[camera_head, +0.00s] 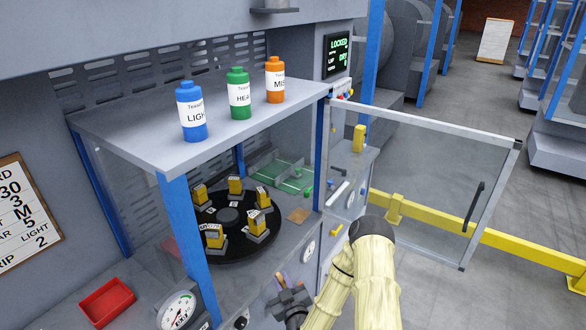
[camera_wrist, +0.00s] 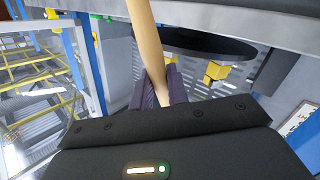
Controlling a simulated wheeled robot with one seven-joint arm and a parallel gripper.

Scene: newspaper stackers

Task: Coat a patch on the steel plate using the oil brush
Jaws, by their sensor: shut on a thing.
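My gripper (camera_head: 289,304) is low in the head view, in front of the cabinet, below and outside its turntable. In the wrist view my gripper (camera_wrist: 160,92) is shut on a tan wooden handle (camera_wrist: 146,40), which looks like the oil brush's handle. The handle runs up out of the picture, so the bristles are hidden. Three oil bottles, blue (camera_head: 192,112), green (camera_head: 239,95) and orange (camera_head: 275,80), stand upright on the cabinet top. I cannot pick out the steel plate with certainty.
A black turntable (camera_head: 228,217) with several yellow blocks is inside the cabinet. The clear door (camera_head: 430,180) stands open to the right. A red tray (camera_head: 107,302) and a round gauge (camera_head: 178,309) are at lower left. A screen (camera_head: 338,55) reads LOCKED and DRY.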

